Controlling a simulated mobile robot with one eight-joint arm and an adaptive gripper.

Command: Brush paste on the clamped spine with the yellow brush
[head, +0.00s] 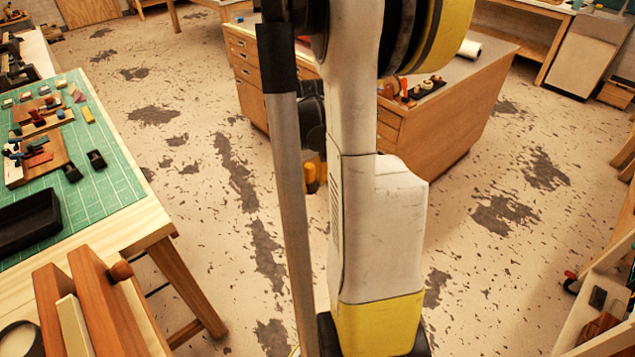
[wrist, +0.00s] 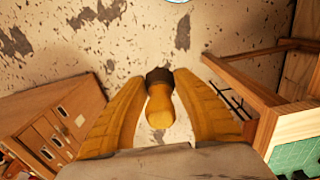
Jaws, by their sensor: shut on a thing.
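In the wrist view my gripper (wrist: 158,82) is shut on the yellow brush (wrist: 160,108). Its rounded yellow part lies between the two yellow fingers and its dark end points away, over the bare floor. In the head view my arm hides most of the gripper and I cannot make out the brush. The clamped spine (head: 73,326) is a pale strip standing between wooden boards of a press (head: 103,305) at the bench's near left corner. The gripper is apart from it. A round dark-rimmed pot (head: 20,340) with pale contents, cut off by the frame, stands beside the press.
A green cutting mat (head: 110,170) on the left bench carries a black tray (head: 28,225) and several small tools. A wooden drawer cabinet (head: 460,130) stands behind my arm. A shelf unit (head: 600,310) is at the right. Worn floor between them is free.

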